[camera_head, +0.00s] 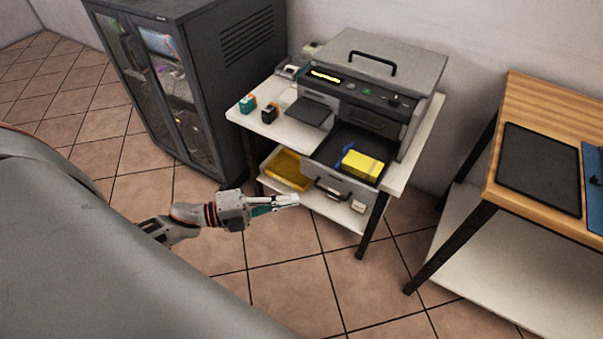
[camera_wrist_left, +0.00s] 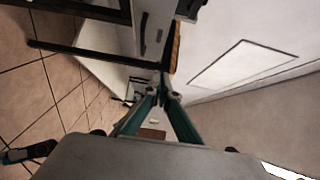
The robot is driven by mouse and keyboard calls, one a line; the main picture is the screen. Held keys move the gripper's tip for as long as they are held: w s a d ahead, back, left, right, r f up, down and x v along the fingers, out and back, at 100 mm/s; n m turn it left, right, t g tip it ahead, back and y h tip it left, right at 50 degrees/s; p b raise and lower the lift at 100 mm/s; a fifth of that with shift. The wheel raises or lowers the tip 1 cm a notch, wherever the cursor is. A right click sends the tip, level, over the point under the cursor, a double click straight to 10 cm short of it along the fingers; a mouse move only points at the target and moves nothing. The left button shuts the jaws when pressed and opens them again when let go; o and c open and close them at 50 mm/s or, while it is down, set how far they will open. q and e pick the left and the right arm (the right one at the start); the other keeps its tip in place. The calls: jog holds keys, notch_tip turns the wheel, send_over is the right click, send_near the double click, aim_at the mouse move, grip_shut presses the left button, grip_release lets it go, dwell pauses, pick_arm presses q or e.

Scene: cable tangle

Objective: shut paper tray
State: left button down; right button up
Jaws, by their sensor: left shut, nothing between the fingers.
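The printer (camera_head: 380,62) stands on a white stand against the wall. Its paper tray (camera_head: 318,173) is pulled out at the front, and a yellow pack (camera_head: 362,165) and a blue item (camera_head: 343,155) lie in it. A dark handle (camera_head: 333,189) is on the tray's front face. My left gripper (camera_head: 296,200) is shut and empty. In the head view it appears just left of the tray front and in front of the stand; I cannot tell the exact gap. In the left wrist view its teal fingers (camera_wrist_left: 163,88) meet at the tips. My right gripper is not in view.
A dark cabinet (camera_head: 215,60) stands at left and a wooden table (camera_head: 545,100) at right. Tiled floor is free in front.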

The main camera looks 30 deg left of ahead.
pick_arm(q)
jog(key=x, duration=0.3)
jog(key=w+a+x, duration=0.1)
jog(key=x, duration=0.7)
jog(key=shift+w+a, duration=0.2)
jog(key=shift+a, duration=0.05)
jog(key=shift+w, duration=0.6)
jog(key=shift+r, duration=0.1)
